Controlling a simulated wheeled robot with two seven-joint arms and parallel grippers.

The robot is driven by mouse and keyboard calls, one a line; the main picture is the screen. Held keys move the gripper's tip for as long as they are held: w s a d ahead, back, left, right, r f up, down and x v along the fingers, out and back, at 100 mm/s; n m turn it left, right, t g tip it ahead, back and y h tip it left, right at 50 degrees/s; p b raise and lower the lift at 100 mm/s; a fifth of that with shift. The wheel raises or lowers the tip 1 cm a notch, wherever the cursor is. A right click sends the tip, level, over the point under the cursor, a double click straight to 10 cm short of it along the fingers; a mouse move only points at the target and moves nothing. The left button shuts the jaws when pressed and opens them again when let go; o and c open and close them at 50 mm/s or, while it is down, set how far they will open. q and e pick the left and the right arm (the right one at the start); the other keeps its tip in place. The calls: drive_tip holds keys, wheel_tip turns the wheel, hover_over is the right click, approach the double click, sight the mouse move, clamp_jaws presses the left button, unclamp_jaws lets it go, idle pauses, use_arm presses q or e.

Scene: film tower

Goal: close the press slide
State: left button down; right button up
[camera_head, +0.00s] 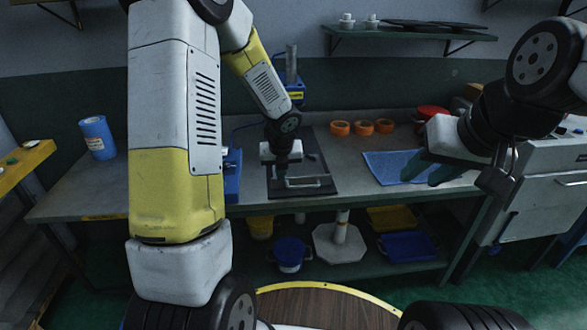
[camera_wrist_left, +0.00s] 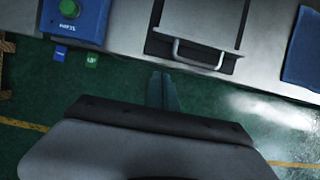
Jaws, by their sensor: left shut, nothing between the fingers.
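My left gripper (camera_head: 281,175) is beside the left end of the handle in the head view. In the wrist view its fingertips (camera_wrist_left: 162,76) are together and empty, just below and left of the handle, with no visible contact. My right gripper (camera_head: 428,170) hangs at the right with its fingers apart and empty.
A blue control box (camera_wrist_left: 75,16) with a green button stands left of the slide. A blue mat (camera_head: 385,167) and several orange rolls (camera_head: 362,128) lie to the right. A blue-wrapped can (camera_head: 98,138) stands far left. A round wooden table (camera_head: 325,308) is in front.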

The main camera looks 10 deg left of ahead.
use_arm(q)
drive_tip(key=x, duration=0.3)
drive_tip(key=w+x, duration=0.1)
drive_tip(key=x, duration=0.3)
drive_tip(key=w+r+x, duration=0.1)
drive_tip(key=x, duration=0.3)
drive_tip(key=shift+w+a+f, duration=0.1)
drive_tip(key=shift+a, duration=0.25)
drive_tip(key=shift+w+a, duration=0.15)
drive_tip(key=shift+w, duration=0.5)
